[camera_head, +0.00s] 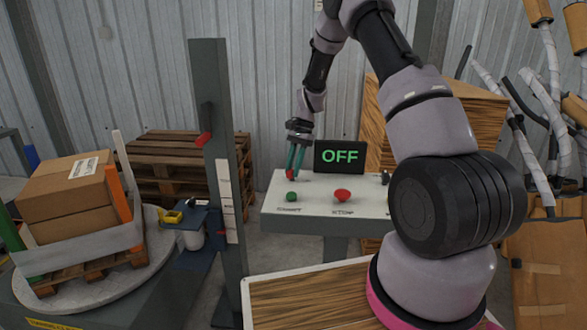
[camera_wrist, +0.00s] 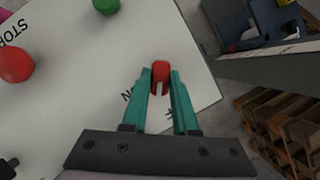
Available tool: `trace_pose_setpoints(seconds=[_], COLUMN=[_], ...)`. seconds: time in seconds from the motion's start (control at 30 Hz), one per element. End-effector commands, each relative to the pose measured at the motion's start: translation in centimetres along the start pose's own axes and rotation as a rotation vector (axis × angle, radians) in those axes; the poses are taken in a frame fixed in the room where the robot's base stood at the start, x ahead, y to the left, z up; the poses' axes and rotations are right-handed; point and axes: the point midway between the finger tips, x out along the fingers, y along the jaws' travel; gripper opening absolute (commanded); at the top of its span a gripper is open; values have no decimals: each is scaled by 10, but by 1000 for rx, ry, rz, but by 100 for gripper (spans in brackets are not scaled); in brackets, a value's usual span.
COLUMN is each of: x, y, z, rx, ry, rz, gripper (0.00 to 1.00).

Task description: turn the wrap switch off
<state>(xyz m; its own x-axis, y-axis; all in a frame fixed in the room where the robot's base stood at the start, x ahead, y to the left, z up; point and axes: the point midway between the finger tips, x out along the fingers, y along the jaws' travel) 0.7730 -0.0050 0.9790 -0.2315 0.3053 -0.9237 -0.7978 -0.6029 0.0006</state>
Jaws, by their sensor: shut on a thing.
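The wrap switch (camera_wrist: 160,72) has a small red handle near the edge of the white control panel (camera_wrist: 60,120). In the wrist view my gripper (camera_wrist: 161,75) has its two teal fingers closed on either side of this red handle. In the head view my gripper (camera_head: 296,172) reaches down to the far left part of the panel (camera_head: 325,218), and a bit of the red switch (camera_head: 290,174) shows at the fingertips. A dark display (camera_head: 340,157) behind the panel reads OFF in green. The lettering by the switch is partly hidden by the fingers.
A green START button (camera_head: 291,197) and a red STOP button (camera_head: 342,195) stand on the panel's near side. A dark knob (camera_head: 386,178) is at its right. A grey post (camera_head: 215,130) stands left. A turntable (camera_head: 90,290) carries boxes (camera_head: 70,195) on a pallet.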

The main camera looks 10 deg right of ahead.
Motion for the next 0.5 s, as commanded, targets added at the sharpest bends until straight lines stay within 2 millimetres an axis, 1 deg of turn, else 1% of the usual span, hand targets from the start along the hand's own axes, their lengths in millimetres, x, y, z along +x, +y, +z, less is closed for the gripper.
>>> trace_pose_setpoints(seconds=[0.2,0.5], x=[0,0], y=[-2,-3], z=[0,1], rx=[-189,-410], ry=[1,1], rz=[78,169], gripper=[0,0])
